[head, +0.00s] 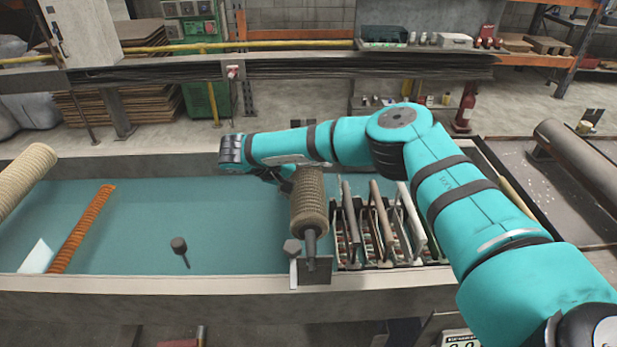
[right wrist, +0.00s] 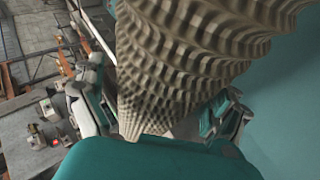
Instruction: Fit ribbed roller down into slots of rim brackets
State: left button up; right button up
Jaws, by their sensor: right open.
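The ribbed roller (head: 309,205) is brown-grey and lies lengthwise across the teal trough. Its near shaft is at the bracket (head: 318,272) on the near rim; I cannot tell whether it is seated in the slot. Its far end and any far bracket are hidden by my right arm. My right gripper (head: 277,173) is by the roller's far part, mostly hidden by its own arm. In the right wrist view the roller (right wrist: 190,60) fills the middle, between the open fingers of my right gripper (right wrist: 160,115). My left gripper is not in view.
A rack (head: 378,235) of upright tools stands just right of the roller. An orange ribbed bar (head: 83,230), a white sheet (head: 37,257) and a dark knobbed piece (head: 180,248) lie to the left. A beige ribbed tube (head: 22,180) is at the far left.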

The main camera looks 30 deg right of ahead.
jog(key=w+v, duration=0.1)
jog(key=v, duration=1)
jog(key=shift+s+r, duration=0.2)
jog(key=shift+s, duration=0.35)
jog(key=shift+a, duration=0.1)
